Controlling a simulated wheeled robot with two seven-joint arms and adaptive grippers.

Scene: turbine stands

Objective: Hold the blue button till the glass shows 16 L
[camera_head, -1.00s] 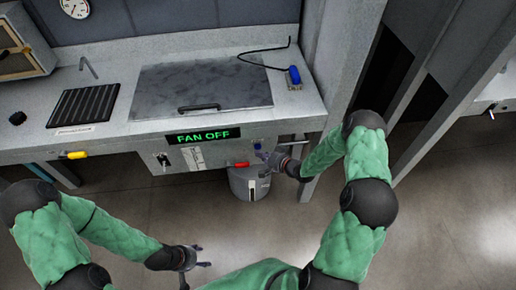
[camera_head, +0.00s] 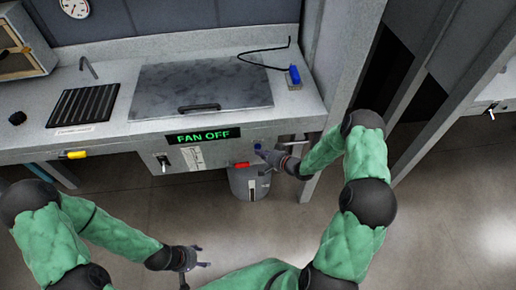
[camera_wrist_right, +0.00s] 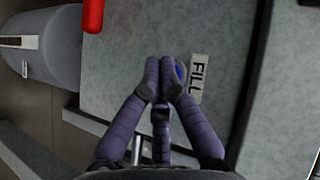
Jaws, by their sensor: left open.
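The blue button (camera_head: 258,146) is on the bench's front panel, right of the "FAN OFF" display. In the right wrist view the blue button (camera_wrist_right: 180,72) shows partly behind my fingertips, beside a "FILL" label (camera_wrist_right: 197,78). My right gripper (camera_head: 263,153) is at the button with its fingers together; in the wrist view its tips (camera_wrist_right: 162,70) overlap the button's edge. I cannot tell whether it is pressed. A pale gauge strip, likely the glass (camera_head: 252,190), is on a grey drum (camera_head: 240,184) below; its reading is too small. My left gripper (camera_head: 197,258) is open and empty, low over the floor.
A red handle (camera_head: 242,165) is left of the button, above the drum. A yellow handle (camera_head: 77,155) and a switch (camera_head: 163,161) are further left on the bench front. A grey post stands right of the bench. The floor in front is clear.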

